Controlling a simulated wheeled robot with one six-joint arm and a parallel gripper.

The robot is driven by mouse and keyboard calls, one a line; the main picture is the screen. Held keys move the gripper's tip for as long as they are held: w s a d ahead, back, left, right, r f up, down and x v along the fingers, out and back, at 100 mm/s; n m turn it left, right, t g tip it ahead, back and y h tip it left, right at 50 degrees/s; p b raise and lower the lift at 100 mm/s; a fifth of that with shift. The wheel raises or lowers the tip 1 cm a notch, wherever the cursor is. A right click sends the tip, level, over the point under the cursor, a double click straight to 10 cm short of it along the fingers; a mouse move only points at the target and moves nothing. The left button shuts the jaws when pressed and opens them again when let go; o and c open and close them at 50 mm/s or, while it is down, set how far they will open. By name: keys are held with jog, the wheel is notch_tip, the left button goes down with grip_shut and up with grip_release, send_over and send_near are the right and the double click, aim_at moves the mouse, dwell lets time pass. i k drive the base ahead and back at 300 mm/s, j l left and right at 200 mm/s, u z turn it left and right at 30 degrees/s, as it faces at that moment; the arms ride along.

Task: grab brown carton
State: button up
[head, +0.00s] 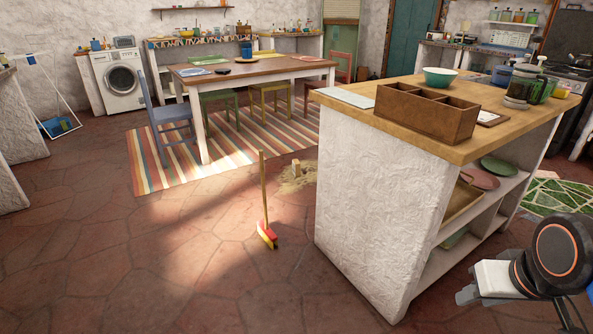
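A brown carton (427,116), an open box with dividers inside, sits near the left front corner of the wooden-topped counter (470,150). Its inside floor is mostly hidden by its front wall. My gripper (466,295) is at the lower right of the head view, below the countertop and apart from the carton. Only part of it shows, and I cannot tell whether its fingers are open or shut.
A green bowl (440,77) stands behind the carton, and a pale board (345,97) lies to its left. Jars (521,85) stand to its right. The counter's white side wall (370,210) and shelves are near my arm. A broom (265,215) stands on the floor left of the counter.

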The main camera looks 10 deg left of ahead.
aim_at(296, 168)
jog(key=i+j+u, duration=0.25)
jog(key=j, duration=0.3)
jog(key=i+j+u, duration=0.8)
jog(key=i+u, duration=0.35)
jog(key=i+j+u, duration=0.1)
jog(key=i+u, duration=0.3)
jog(key=i+j, duration=0.1)
jog(key=i, duration=0.5)
jog(key=i+z, duration=0.1)
jog(key=i, duration=0.5)
jog(key=i+j, duration=0.2)
jog(key=i, duration=0.35)
jog(key=i+l+z, duration=0.25)
jog(key=i+z, duration=1)
jog(key=i+j+z, duration=0.25)
jog(key=i+z, duration=0.6)
jog(key=i+j+z, duration=0.1)
jog(key=i+z, duration=0.25)
jog(key=i, duration=0.2)
jog(key=i+j+z, duration=0.2)
jog(key=i+z, duration=0.2)
